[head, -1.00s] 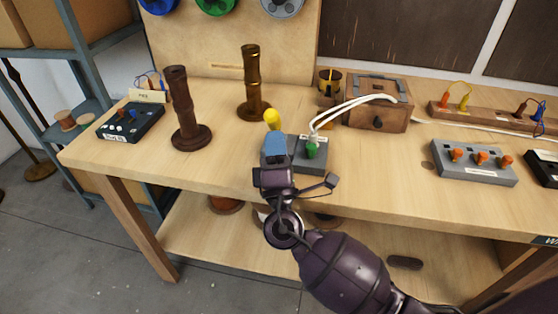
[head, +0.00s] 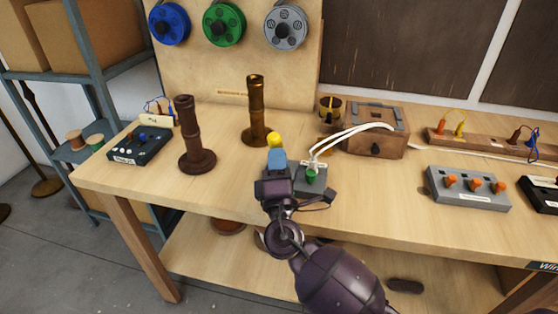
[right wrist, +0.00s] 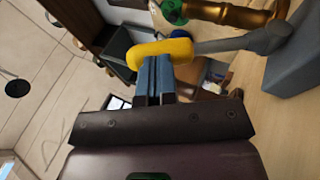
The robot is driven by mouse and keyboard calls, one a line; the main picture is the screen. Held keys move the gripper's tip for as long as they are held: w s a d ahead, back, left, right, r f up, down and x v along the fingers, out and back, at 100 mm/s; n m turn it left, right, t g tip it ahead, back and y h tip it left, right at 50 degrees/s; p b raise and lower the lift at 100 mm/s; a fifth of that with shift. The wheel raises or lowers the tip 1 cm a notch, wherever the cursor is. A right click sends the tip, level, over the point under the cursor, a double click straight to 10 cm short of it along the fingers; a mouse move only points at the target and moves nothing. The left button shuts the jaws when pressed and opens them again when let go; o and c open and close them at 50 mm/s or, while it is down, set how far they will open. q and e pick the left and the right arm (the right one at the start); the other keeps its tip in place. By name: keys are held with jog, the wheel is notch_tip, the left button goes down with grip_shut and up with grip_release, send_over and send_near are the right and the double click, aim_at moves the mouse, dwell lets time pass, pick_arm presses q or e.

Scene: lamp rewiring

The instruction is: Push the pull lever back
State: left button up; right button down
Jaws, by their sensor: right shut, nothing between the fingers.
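The pull lever has a yellow handle (head: 274,139) that shows just beyond my right gripper in the head view. In the right wrist view its yellow handle (right wrist: 165,49) sits on a grey shaft (right wrist: 226,44) that runs right to a grey box (right wrist: 294,62). My left gripper is out of view.
Two dark turned columns (head: 194,135) (head: 256,110) stand behind and left of the lever. A wooden box (head: 375,133) is behind the grey box. A grey switch box (head: 468,187) with orange knobs is to the right. The front-left tabletop is clear.

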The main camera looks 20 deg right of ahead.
aim_at(280, 143)
jog(key=shift+w+d+r+g+p, duration=0.15)
jog(key=shift+r+g+p, duration=0.25)
jog(key=shift+r, duration=0.5)
jog(key=w+r+m+g+p, duration=0.1)
jog(key=p, duration=0.3)
jog(key=shift+w+d+r, duration=0.1)
jog(key=shift+d, duration=0.25)
jog(key=shift+w+d+r+g+p, duration=0.15)
jog(key=shift+w+g+p, duration=0.05)
jog(key=shift+g+p, duration=0.35)
jog(key=g+p, duration=0.1)
jog(key=w+d+p, duration=0.1)
jog(key=p, duration=0.1)
jog(key=shift+w+r+m+g+y, duration=0.1)
jog(key=shift+w+m+g+y, duration=0.2)
jog(key=shift+m+g, duration=0.1)
jog(key=shift+w+d+p, duration=0.3)
jog(key=shift+w+p, duration=0.1)
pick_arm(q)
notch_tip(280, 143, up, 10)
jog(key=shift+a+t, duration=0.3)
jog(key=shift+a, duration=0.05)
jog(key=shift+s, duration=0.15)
pick_arm(e)
jog(key=shift+w+d+r, duration=0.1)
jog(key=shift+r, duration=0.05)
